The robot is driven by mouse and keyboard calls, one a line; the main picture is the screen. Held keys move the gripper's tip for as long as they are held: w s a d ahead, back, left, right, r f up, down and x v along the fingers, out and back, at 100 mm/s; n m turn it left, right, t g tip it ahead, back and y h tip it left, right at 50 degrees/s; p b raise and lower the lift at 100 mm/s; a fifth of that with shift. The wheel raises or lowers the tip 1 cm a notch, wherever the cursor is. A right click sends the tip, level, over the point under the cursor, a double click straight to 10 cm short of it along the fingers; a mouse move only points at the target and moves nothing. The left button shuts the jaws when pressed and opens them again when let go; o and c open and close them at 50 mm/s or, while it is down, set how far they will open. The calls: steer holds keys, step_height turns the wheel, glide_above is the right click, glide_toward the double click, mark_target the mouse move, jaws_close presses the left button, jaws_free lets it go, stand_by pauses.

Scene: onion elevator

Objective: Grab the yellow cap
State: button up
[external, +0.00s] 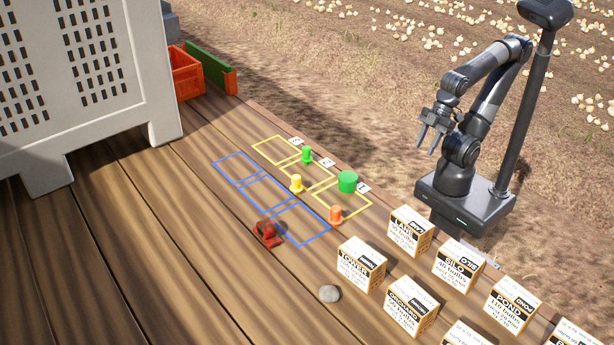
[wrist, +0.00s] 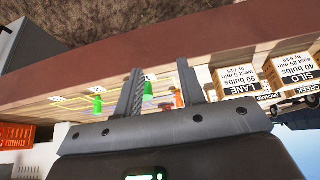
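The yellow cap (external: 297,184) stands upright on the wooden deck, near the line between the yellow and blue outlined boxes. A smaller green cap (external: 307,156) stands behind it, a green cylinder (external: 347,182) to its right and an orange cap (external: 336,215) at its lower right. My gripper (external: 428,142) is open and empty, raised off the deck's far edge, well right of the yellow cap. In the wrist view my open gripper (wrist: 160,68) shows with a green piece (wrist: 148,89) and the orange cap (wrist: 178,98) beyond its fingers. I cannot make out the yellow cap there; a finger may hide it.
Several labelled white boxes (external: 410,231) stand at the right of the deck. A large white crate (external: 150,75) and an orange crate (external: 186,75) stand at the left. The left foreground deck is clear.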

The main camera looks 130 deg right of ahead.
stand_by(0.3)
steer(key=o, duration=0.3)
